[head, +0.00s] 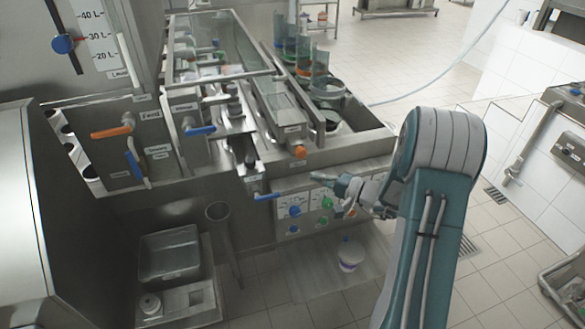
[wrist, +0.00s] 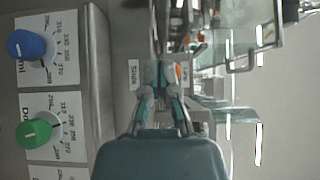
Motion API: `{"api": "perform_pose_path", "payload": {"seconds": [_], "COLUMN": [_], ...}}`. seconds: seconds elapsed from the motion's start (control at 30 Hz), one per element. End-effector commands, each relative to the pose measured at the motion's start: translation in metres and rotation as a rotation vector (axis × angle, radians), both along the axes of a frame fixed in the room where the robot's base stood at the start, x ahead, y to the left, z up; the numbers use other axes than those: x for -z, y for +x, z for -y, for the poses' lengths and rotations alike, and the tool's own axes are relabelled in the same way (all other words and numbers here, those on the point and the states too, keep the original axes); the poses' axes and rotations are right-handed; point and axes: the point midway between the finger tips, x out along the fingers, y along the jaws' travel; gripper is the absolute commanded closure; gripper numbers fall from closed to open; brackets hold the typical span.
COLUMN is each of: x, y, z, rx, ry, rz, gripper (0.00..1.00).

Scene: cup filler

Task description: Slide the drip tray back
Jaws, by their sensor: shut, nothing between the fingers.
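My gripper (head: 322,177) is shut and empty in front of the machine's front edge, just above the panel of knobs. In the wrist view its fingers (wrist: 160,72) meet close to a small labelled front part and an orange piece; whether they touch it I cannot tell. A long narrow metal channel (head: 270,103) runs back along the filler, with an orange-tipped part (head: 299,152) at its front end. I cannot tell for certain which part is the drip tray, as its label is too small to read.
A blue lever (head: 266,196) sticks out left of my gripper. Blue (wrist: 27,45) and green (wrist: 36,132) knobs are on the front panel. Floor at the right is mostly free.

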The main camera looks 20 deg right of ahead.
Motion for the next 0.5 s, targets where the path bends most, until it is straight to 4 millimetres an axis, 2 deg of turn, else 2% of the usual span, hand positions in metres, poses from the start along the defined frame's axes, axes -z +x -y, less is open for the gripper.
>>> {"api": "perform_pose_path", "payload": {"seconds": [0.5], "x": [0.0], "y": [0.067], "z": [-0.069], "rx": [-0.006], "ry": [0.001], "rz": [-0.002], "gripper": [1.0]}}
